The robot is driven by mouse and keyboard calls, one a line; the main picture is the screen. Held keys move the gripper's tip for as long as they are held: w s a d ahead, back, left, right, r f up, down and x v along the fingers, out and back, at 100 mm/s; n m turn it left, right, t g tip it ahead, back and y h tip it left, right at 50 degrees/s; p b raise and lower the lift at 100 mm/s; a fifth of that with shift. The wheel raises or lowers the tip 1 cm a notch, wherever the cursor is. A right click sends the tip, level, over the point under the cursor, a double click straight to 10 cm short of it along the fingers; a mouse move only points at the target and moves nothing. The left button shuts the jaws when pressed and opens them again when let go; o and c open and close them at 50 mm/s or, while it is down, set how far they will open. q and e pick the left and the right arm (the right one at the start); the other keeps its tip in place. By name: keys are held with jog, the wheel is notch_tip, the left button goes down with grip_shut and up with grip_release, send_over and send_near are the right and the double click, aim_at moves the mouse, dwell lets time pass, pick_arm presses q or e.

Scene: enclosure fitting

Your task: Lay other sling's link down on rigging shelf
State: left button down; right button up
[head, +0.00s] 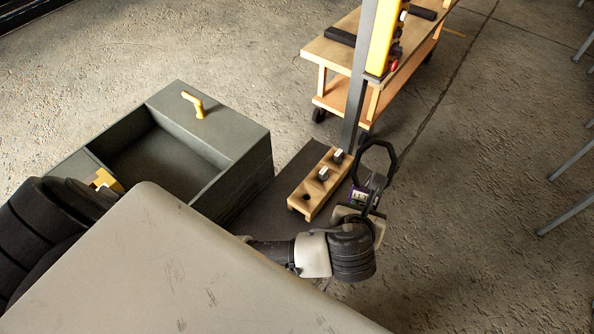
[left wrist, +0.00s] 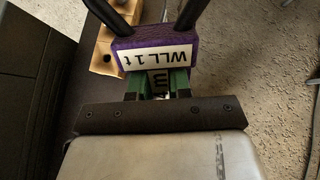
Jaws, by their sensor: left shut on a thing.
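The sling's link is a dark, many-sided ring (head: 377,146) standing up above my left gripper (head: 362,205) in the head view. Its purple sling end with a white "WLL 1t" label (left wrist: 155,50) shows in the left wrist view. The green finger pads of my left gripper (left wrist: 157,84) are shut on this purple piece, and two black bars of the link run up out of the picture. The link is held in the air, apart from the wooden cart (head: 325,55), which has a top and a lower shelf (head: 340,92). I cannot tell which surface is the rigging shelf. My right gripper is not in view.
A wooden block with holes and light-topped pegs (head: 306,196) lies on a dark mat (head: 268,207), left of my gripper. A grey open box (head: 235,150) with yellow handles stands further left. A grey post (head: 357,90) with a yellow panel (head: 382,38) rises before the cart.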

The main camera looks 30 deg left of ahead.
pick_arm(q)
jog(key=f+n+g, duration=0.1)
jog(key=f+n+g+y, duration=0.1)
jog(key=f+n+g, duration=0.2)
jog(key=shift+s+d+y, duration=0.3)
jog(key=shift+d+y, duration=0.1)
jog(key=shift+s+a+f+n+g+h+b, duration=0.25)
jog(key=shift+s+a+f+n+g+h, duration=0.6)
jog(key=shift+a+f+n, duration=0.95)
jog(key=shift+s+a+f+n+g+h+b, duration=0.4)
jog(key=shift+s+a+f+n+g, duration=0.6)
jog(key=shift+a+f+n+g, duration=0.75)
jog(key=shift+s+a+f+n+g+h+b, duration=0.15)
jog(key=shift+s+a+f+n+g+h, duration=0.6)
jog(key=shift+a+f+n, duration=1.1)
jog(key=f+b, duration=0.2)
jog(key=b, duration=0.1)
jog(key=a+f+b, duration=0.1)
jog(key=f+b, duration=0.2)
jog(key=b, duration=0.1)
jog(key=shift+s+f, duration=0.2)
jog(key=shift+f, duration=0.1)
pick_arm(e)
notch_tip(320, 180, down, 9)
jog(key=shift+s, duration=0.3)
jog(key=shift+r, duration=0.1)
